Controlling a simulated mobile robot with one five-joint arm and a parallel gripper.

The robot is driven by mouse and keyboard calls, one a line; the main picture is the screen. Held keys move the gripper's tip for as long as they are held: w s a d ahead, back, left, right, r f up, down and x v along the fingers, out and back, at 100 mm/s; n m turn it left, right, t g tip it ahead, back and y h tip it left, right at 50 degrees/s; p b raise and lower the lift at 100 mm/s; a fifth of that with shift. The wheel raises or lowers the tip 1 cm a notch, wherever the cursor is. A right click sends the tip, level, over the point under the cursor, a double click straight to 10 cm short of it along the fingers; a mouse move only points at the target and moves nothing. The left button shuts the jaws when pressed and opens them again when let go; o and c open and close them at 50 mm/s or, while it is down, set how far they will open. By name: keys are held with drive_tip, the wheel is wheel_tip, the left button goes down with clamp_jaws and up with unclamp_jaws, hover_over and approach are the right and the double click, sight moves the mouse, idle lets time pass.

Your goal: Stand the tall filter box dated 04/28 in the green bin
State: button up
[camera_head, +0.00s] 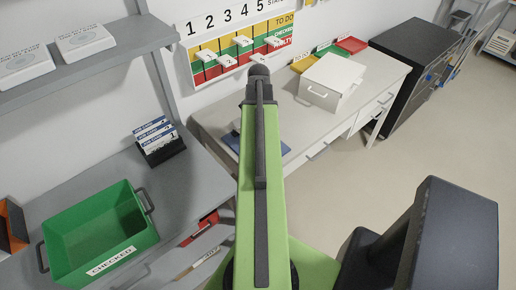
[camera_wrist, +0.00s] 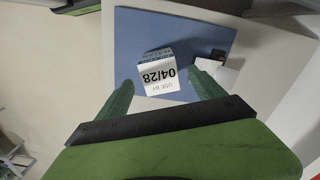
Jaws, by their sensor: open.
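The filter box (camera_wrist: 158,79) has a white face reading "USE BY 04/28", upside down in the wrist view. It is on a blue mat (camera_wrist: 140,28). My gripper (camera_wrist: 162,84) is open, its green fingers to the left and right of the box with visible gaps; I cannot tell their height relative to it. In the head view, my arm hides the box and gripper, and only part of the blue mat (camera_head: 284,149) shows. The green bin (camera_head: 119,255), labelled "CHECKED", stands on the grey bench at lower left, with no box visible in it.
A white and dark item (camera_wrist: 224,76) lies at the mat's right side.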

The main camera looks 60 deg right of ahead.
wheel_tip(320, 180, down, 7)
drive_tip(key=b, duration=0.6)
drive_tip(key=shift+d+f, duration=0.1)
drive_tip(key=shift+f, duration=0.1)
drive_tip(key=shift+r, duration=0.2)
drive_tip(key=shift+c, duration=0.2)
drive_tip(key=c, duration=1.5)
drive_tip(key=r+p, duration=0.1)
drive_tip(key=p, duration=0.1)
drive_tip(key=r+p, duration=0.2)
drive_tip(key=s+r+p, duration=0.1)
drive_tip(key=r, duration=0.1)
drive_tip(key=shift+r+p, duration=0.2)
drive_tip(key=shift+p, duration=0.2)
drive_tip(key=shift+c, duration=0.2)
drive_tip(key=s+d+r+p, duration=0.1)
drive_tip(key=s+r+p, duration=0.4)
drive_tip(key=s, duration=0.5)
drive_tip(key=shift+s+r+p, duration=0.3)
drive_tip(key=shift+s, duration=0.05)
